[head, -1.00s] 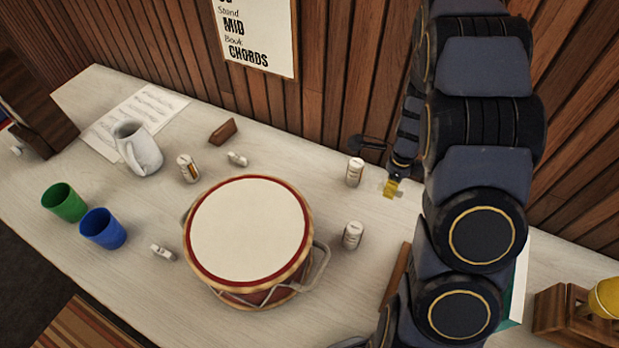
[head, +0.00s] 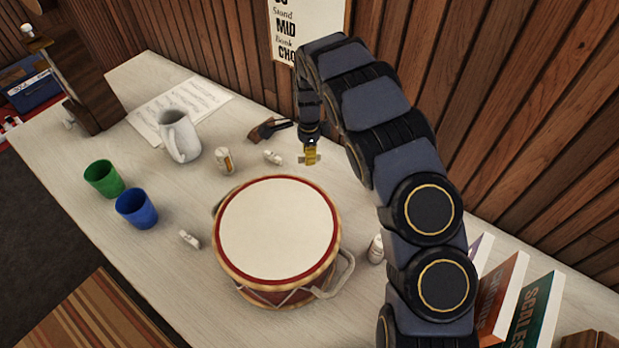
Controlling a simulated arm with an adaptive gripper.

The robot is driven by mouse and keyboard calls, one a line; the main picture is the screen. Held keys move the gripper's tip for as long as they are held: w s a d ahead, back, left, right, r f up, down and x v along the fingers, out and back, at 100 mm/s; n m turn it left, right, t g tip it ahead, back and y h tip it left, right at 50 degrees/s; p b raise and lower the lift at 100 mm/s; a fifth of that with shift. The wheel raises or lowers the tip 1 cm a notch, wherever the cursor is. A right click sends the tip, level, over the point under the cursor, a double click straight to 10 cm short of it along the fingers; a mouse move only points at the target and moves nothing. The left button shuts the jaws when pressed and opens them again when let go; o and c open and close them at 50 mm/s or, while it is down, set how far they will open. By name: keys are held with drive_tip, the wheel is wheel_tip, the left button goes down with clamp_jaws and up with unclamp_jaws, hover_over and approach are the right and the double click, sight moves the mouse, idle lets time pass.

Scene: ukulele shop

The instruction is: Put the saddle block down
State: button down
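My gripper (head: 309,143) hangs from the arm over the far part of the bench, behind the drum. A small yellow block (head: 311,155), which I take to be the saddle block, shows at the fingertips. The gripper appears shut on it. The block is small in the picture, and I cannot tell its exact height above the bench.
A drum (head: 278,232) stands on the pale bench (head: 160,290). A brown wedge (head: 262,131) lies behind. Bare bench lies right of the drum's back edge.

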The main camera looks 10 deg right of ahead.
sight(309, 177)
wheel_tip(309, 177, down, 8)
drive_tip(key=shift+s+f, duration=0.1)
drive_tip(key=shift+f, duration=0.05)
drive_tip(key=shift+f, duration=0.1)
drive_tip(key=c, duration=1.2)
unclamp_jaws()
drive_tip(key=shift+o, duration=0.2)
